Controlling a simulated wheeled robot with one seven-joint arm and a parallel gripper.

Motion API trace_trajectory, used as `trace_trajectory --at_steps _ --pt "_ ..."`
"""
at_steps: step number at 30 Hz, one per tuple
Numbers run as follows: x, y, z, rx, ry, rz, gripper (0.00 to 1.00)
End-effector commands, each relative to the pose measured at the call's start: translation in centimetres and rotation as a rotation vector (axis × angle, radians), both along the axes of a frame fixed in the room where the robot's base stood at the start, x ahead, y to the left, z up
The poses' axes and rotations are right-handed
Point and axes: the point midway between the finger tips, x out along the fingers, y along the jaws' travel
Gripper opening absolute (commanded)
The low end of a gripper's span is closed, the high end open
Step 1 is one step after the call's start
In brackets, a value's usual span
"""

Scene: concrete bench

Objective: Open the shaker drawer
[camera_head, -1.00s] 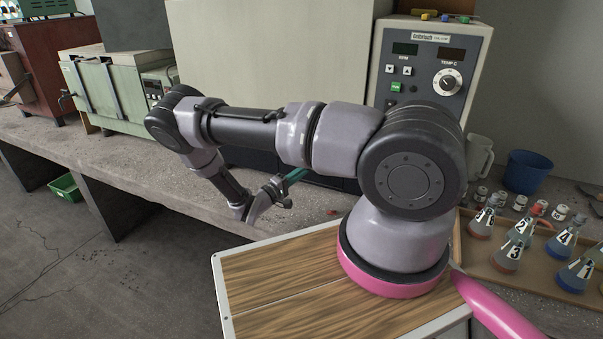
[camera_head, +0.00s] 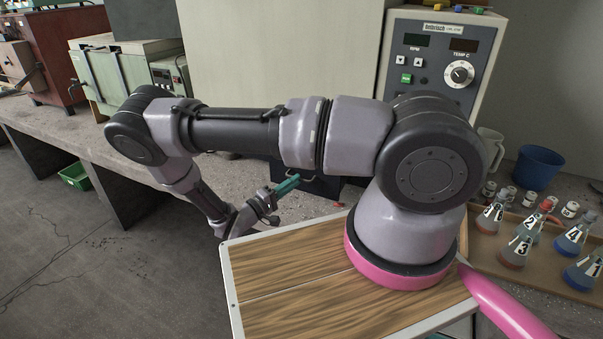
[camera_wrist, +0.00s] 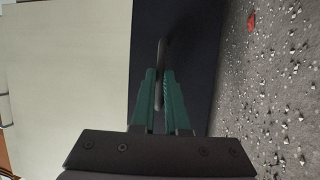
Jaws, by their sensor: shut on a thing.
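The shaker is the large pale cabinet (camera_head: 280,50) with a grey control panel (camera_head: 432,50) at its right. Its dark drawer (camera_head: 325,188) sits low at the front, partly hidden behind my arm, and appears to stand out over the bench. The drawer's dark front also fills the middle of the wrist view (camera_wrist: 185,45). My gripper (camera_head: 294,182) has teal fingers and is shut on the drawer's thin handle (camera_wrist: 160,70), which shows edge-on between the fingertips in the wrist view (camera_wrist: 160,92).
The concrete bench (camera_head: 235,180) is bare in front of the shaker, with a small red bit (camera_wrist: 251,21) on it. At right are a tray (camera_head: 490,259) of numbered flasks, a blue bucket (camera_head: 537,168) and a white mug (camera_head: 490,147). A metal box (camera_head: 120,80) stands left.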

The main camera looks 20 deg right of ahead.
Motion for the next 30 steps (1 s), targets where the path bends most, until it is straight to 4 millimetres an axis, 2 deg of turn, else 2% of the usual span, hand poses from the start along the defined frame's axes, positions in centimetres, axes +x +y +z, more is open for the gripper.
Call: trace_trajectory --at_steps 3,11,27,30 --pt "-1.8 1.9 -0.1 0.001 0.002 0.003 0.00" --pt "-4.3 4.3 -0.1 0.001 0.002 0.001 0.00" --pt "-5.2 5.1 -0.1 0.002 0.001 -0.002 0.00" --pt "-5.1 5.1 -0.1 0.002 0.002 -0.001 0.42"
